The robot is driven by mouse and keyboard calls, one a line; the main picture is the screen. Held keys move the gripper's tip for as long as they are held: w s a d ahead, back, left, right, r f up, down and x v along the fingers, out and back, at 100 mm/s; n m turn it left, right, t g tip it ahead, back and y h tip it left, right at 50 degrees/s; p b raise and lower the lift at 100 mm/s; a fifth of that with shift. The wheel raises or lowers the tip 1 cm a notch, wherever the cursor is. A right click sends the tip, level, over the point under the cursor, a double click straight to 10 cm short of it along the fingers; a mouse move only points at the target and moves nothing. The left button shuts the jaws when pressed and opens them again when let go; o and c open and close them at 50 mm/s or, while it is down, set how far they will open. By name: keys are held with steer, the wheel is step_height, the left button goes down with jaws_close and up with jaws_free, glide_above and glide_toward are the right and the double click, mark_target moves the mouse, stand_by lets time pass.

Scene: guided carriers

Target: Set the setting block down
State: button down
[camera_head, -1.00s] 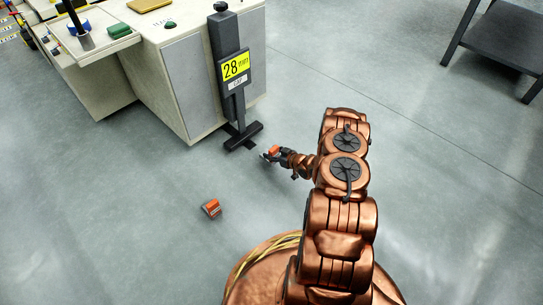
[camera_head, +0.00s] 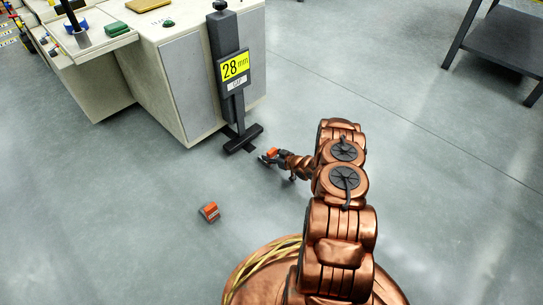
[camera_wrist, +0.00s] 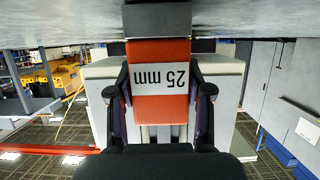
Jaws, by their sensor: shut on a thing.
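The orange setting block (camera_wrist: 160,110) has a white label that reads 25 mm, upside down in the wrist view. My gripper (camera_wrist: 160,90) has one dark finger on each side of it and is shut on it. A dark grey part lies beyond the block's orange face, by the floor. In the head view my gripper (camera_head: 271,156) is low beside the stand's foot, with the block (camera_head: 272,152) showing as a small orange patch. I cannot tell whether the block touches the floor.
A black stand (camera_head: 232,100) with a yellow 28 mm sign (camera_head: 235,67) stands by the pale cabinet (camera_head: 185,85). A second orange block (camera_head: 209,211) lies on the floor to the left. A dark table (camera_head: 500,45) is at the upper right. Floor between is clear.

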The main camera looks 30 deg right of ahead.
steer(key=shift+c, duration=2.4)
jaws_free()
